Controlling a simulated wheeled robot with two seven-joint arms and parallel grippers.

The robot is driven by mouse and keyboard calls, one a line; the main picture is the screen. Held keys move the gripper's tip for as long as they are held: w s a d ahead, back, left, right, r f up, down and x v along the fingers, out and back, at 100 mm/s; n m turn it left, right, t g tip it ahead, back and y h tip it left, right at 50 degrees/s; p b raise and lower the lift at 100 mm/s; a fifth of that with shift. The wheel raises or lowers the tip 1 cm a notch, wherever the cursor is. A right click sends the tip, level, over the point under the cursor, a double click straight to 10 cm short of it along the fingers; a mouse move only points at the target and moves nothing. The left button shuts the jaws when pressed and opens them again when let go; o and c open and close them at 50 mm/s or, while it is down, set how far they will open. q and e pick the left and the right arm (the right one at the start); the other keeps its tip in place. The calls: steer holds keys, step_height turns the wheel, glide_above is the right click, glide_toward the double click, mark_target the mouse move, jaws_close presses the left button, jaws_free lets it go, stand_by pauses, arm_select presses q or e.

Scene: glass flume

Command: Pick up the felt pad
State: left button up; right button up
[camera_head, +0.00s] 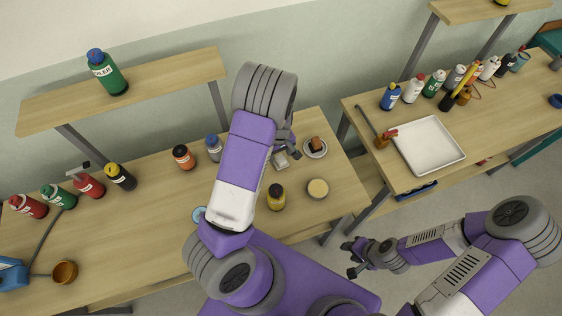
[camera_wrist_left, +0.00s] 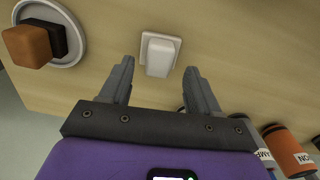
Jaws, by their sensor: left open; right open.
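No item is clearly recognisable as the felt pad. A small pale block (camera_wrist_left: 160,55) lies on the wooden bench, between and just beyond the fingertips of my left gripper (camera_wrist_left: 159,70). It also shows in the head view (camera_head: 281,161) beside my left gripper (camera_head: 286,148), which is partly hidden by my arm. The left gripper is open, with nothing held. A brown block with a dark part (camera_wrist_left: 28,46) sits on a round grey dish (camera_wrist_left: 75,58), left of the fingers in the wrist view. My right gripper (camera_head: 352,259) is open and empty, away from the benches.
A dark-capped yellow jar (camera_head: 276,198) and a round tan-topped item (camera_head: 318,188) stand near the left arm. An orange bottle (camera_head: 183,157) and a blue-capped bottle (camera_head: 214,148) are left of it. A white tray (camera_head: 428,146) lies on the right bench.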

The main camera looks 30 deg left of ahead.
mark_target(280, 157)
arm_select(q)
step_height(280, 157, down, 3)
steer(key=shift+w+r, duration=0.1)
steer(key=shift+w, duration=0.05)
steer(key=c, duration=0.7)
step_height(280, 157, up, 10)
steer(key=shift+r+p, duration=0.1)
steer(key=shift+p, duration=0.55)
